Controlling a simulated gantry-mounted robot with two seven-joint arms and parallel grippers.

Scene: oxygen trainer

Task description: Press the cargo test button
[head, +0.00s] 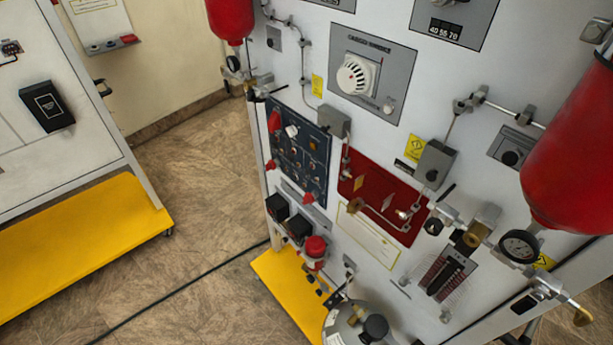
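A grey panel (343,45) lettered with what reads as cargo smoke is on the upper part of the white trainer board. It carries a round white smoke detector (357,75) with dark slots. A small round pale button (388,107) sits at the lower right of this panel, below and right of the detector. Its label is too small to read, so I cannot tell for sure that it is the cargo test button. Nothing covers it. Neither of my grippers shows in the head view.
Red cylinders (573,155) and (230,18) flank the board. Below are a dark blue switch panel (315,172), a red panel (360,185), pipes, valves and a gauge (519,247). A second stand with a yellow base (85,245) is at left. A cable (185,287) crosses the floor.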

